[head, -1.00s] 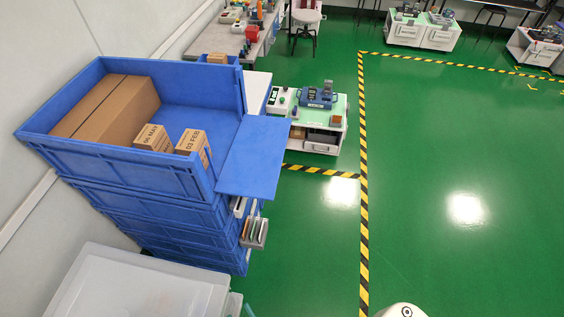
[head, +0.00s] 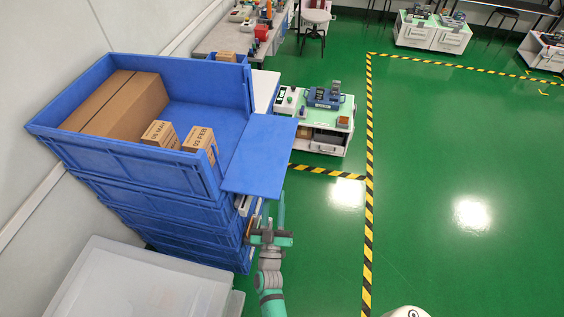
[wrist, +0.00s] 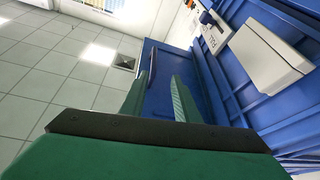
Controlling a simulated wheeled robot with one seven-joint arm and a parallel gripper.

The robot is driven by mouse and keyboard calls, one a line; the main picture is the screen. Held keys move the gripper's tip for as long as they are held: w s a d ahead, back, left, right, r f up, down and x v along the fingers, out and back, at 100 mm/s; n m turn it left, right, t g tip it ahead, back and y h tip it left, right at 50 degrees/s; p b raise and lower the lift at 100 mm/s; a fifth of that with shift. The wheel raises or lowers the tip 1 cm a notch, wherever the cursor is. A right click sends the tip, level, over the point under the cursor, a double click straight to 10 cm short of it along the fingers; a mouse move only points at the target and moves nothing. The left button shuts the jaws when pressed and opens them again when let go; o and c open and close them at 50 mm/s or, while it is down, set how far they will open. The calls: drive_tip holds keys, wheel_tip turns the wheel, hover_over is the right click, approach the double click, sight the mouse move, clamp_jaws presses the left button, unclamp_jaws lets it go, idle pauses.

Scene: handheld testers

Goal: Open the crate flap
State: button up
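The top blue crate (head: 125,155) stands on a stack of blue crates at the left. Its flap (head: 262,155) sticks outward from the crate's right side, and the crate's inside is visible. My gripper (head: 268,215) is just below the flap's near edge in the head view, beside the stack. In the wrist view, the two green fingers (wrist: 158,98) are spread apart with nothing seen between them. A blue panel, which looks like the flap's underside (wrist: 160,75), lies beyond the fingers. I cannot tell whether they touch it.
The top crate holds a long cardboard box (head: 118,105) and two small cartons (head: 198,140). A pale lidded bin (head: 135,280) stands in front of the stack. A white cart (head: 322,120) with testers stands behind the flap.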

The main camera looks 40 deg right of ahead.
sight(282, 162)
drive_tip(key=shift+g+h, duration=0.3)
drive_tip(key=shift+h, duration=0.2)
drive_tip(key=x, duration=1.3)
drive_tip(key=shift+s+d+f, duration=0.2)
drive_tip(key=shift+s+d, duration=0.05)
drive_tip(key=shift+d, duration=0.2)
drive_tip(key=shift+c, duration=0.4)
clamp_jaws()
